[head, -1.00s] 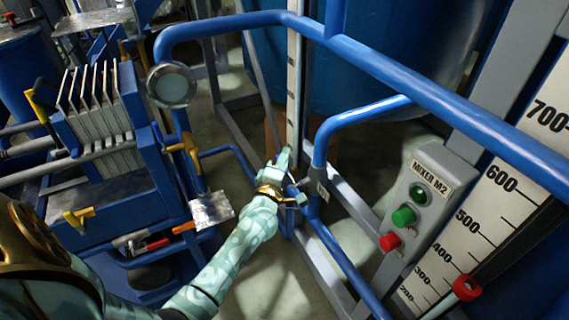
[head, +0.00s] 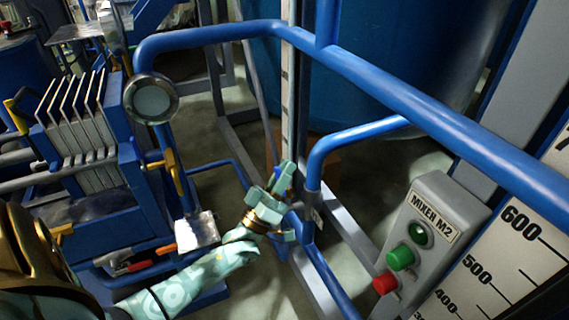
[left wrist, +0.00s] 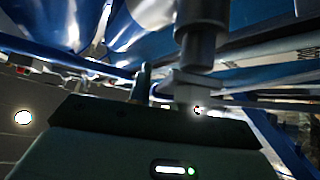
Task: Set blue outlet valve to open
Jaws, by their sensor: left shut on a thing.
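My left gripper (head: 278,183) is in the middle of the head view, low by the blue pipework. Its pale jaws are shut on a small blue handle (head: 284,171), which I take to be the blue outlet valve's; only a bit of it shows between the fingers. The valve body is mostly hidden behind the gripper and wrist, beside a blue pipe (head: 305,232). In the left wrist view, a grey metal fitting (left wrist: 196,88) stands close above the gripper body; the handle's angle cannot be told there. My right gripper is not in view.
A thick blue pipe (head: 420,88) crosses above my left arm, and a thinner bent one (head: 352,135) is just right of the gripper. The MIXER M2 box (head: 432,215) stands to the right. A round gauge (head: 152,98) and a plate stack (head: 78,125) are left.

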